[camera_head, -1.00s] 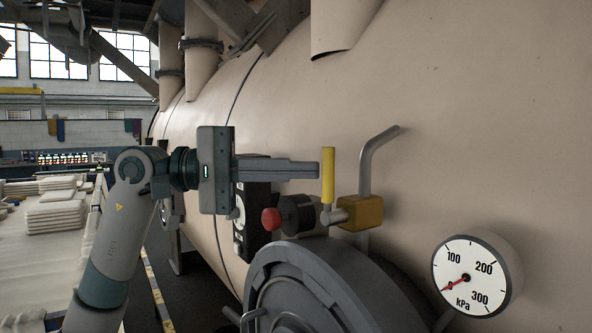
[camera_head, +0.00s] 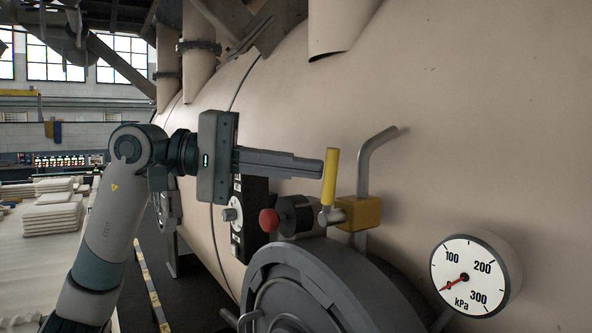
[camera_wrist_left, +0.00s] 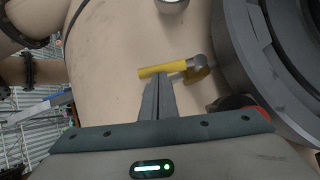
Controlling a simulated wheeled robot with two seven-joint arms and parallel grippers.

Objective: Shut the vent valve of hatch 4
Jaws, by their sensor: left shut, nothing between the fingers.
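The vent valve has a yellow lever (camera_head: 330,178) and a yellow body (camera_head: 361,213) on a grey bent pipe (camera_head: 372,160). The lever stands nearly upright, its top leaning slightly right. My left gripper (camera_head: 318,168) is shut and empty, its fingertips at the lever's left side, seemingly touching it. In the left wrist view the fingers (camera_wrist_left: 157,88) end at the yellow lever (camera_wrist_left: 165,71), which partly lies beyond them. The round grey hatch (camera_head: 330,285) is below the valve. No hatch number is legible. My right gripper is not in view.
A pressure gauge (camera_head: 473,277) on the vessel at the right has its red needle at the low end of the scale. A red knob (camera_head: 268,220) and a black dial panel (camera_head: 243,215) sit close below my left gripper. Stacked white cloth (camera_head: 53,213) lies at the far left.

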